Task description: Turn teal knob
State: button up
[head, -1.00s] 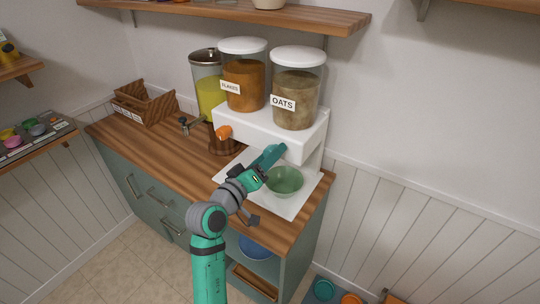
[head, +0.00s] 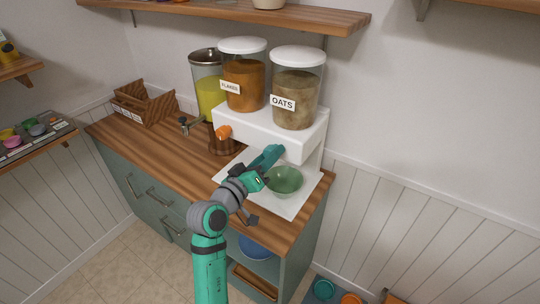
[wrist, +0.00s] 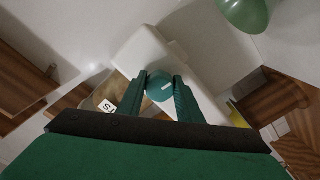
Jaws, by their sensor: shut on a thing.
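The teal knob (wrist: 160,86) shows between my gripper's fingers in the wrist view, with a short white mark on its face. It sits on the front of the white dispenser stand (head: 262,128), under the clear canister labelled OATS (head: 296,90). My gripper (wrist: 161,92) is shut on the knob, one finger on each side. In the head view my gripper (head: 270,156) reaches up to the stand and largely hides the knob. A green bowl (head: 284,182) stands below on the white base.
A FLAKES canister (head: 244,80) with an orange knob (head: 223,132) is beside the oats. A yellow-filled jar (head: 207,88) and wooden crate (head: 146,104) stand farther left. A shelf (head: 230,14) hangs above. The wooden counter (head: 165,150) has free room at left.

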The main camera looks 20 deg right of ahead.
jog(key=m, duration=1)
jog(key=shift+a, duration=0.1)
jog(key=shift+m, duration=0.4)
jog(key=o, duration=1)
jog(key=shift+o, duration=0.2)
jog(key=v, duration=1)
jog(key=shift+s+a, duration=0.25)
jog(key=shift+a, duration=0.05)
